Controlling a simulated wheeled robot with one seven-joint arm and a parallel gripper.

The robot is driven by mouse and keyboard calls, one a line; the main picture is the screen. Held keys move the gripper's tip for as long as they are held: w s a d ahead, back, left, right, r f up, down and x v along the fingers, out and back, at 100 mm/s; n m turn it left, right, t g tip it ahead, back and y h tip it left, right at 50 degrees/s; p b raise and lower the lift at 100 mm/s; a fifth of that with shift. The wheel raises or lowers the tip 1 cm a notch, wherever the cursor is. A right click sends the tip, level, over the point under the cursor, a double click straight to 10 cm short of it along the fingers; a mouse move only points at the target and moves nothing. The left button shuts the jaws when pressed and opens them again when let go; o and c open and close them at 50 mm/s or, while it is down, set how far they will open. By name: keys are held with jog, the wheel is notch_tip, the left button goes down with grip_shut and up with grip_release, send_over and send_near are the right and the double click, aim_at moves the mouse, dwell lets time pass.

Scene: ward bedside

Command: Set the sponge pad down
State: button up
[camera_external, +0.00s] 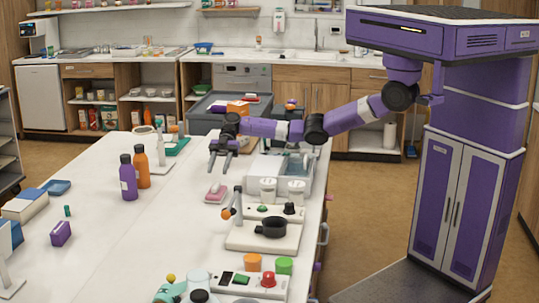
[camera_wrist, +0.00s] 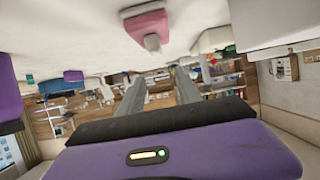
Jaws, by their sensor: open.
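A pink pad, which looks like the sponge pad (camera_external: 215,193), lies on the white table, with a pale edge. The pad lies beyond the fingertips there. The exact height of the gap cannot be told.
A purple bottle (camera_external: 128,178) and an orange bottle (camera_external: 142,167) stand left of the pad. A small lamp-like stand (camera_external: 237,202) and a black pot (camera_external: 271,227) are close on its near right. A clear bin (camera_external: 265,169) stands to the right. The table's middle is bare.

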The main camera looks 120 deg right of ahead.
jog(key=shift+r, duration=1.65)
